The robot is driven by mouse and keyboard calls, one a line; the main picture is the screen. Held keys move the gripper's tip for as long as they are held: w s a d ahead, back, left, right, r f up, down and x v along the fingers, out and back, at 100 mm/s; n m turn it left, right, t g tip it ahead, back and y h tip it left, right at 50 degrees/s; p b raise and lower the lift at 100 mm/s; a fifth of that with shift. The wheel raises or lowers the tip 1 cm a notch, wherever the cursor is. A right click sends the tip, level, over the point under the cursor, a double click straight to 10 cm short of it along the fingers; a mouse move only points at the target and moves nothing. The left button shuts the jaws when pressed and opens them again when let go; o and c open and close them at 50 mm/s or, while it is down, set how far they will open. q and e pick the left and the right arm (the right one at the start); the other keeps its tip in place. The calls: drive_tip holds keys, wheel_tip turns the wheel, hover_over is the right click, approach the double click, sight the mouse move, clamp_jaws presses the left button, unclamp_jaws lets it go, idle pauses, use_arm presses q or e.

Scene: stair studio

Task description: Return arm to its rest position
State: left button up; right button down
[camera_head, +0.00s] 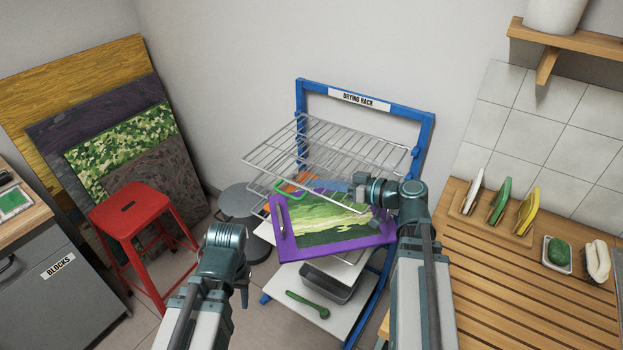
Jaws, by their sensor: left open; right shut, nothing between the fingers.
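My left arm comes in from the lower left, and its gripper (243,292) points down over the floor, apart from other things. It is open and empty; its fingers show only small. My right arm reaches up beside the blue drying rack (427,140). Its gripper (355,188) points left, shut and empty, in front of the rack. It overlaps the upper right part of a purple-framed board with a green picture (315,222), which sits tilted on the rack below the wire shelf (325,150). I cannot tell whether the gripper touches the board.
A red stool (130,212) and leaning panels (120,130) stand at the left, with a grey cabinet (60,285) in front. A slatted wooden counter (510,290) lies close to the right arm. A green tool (308,304) lies on the rack's low shelf. Some floor is free around the stool.

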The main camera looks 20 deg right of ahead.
drive_tip(key=shift+s+d+r, duration=0.1)
drive_tip(key=shift+s+d, duration=0.2)
drive_tip(key=shift+d, duration=0.05)
drive_tip(key=s+a+f+g+h, duration=0.1)
drive_tip(key=s+a+f+g, duration=0.1)
drive_tip(key=a+f, duration=0.1)
drive_tip(key=s+a+f+g, duration=0.2)
drive_tip(key=a+f+g, duration=0.1)
drive_tip(key=a, duration=0.3)
drive_tip(key=s+a+f+g+h, duration=0.1)
drive_tip(key=s+a+f+g, duration=0.1)
drive_tip(key=a+f, duration=0.2)
drive_tip(key=shift+s+a+f+g+h, duration=0.1)
drive_tip(key=shift+a+f+g+h, duration=0.15)
drive_tip(key=shift+f, duration=0.2)
drive_tip(key=s+a+f+m+g+h, duration=0.1)
drive_tip(key=s+a+f+g+h, duration=0.1)
drive_tip(key=s+f+h, duration=0.4)
drive_tip(key=s+g+h, duration=0.1)
drive_tip(key=s+h, duration=0.2)
drive_tip(key=h, duration=0.1)
drive_tip(key=shift+a+m, duration=0.15)
drive_tip(key=shift+m, duration=0.15)
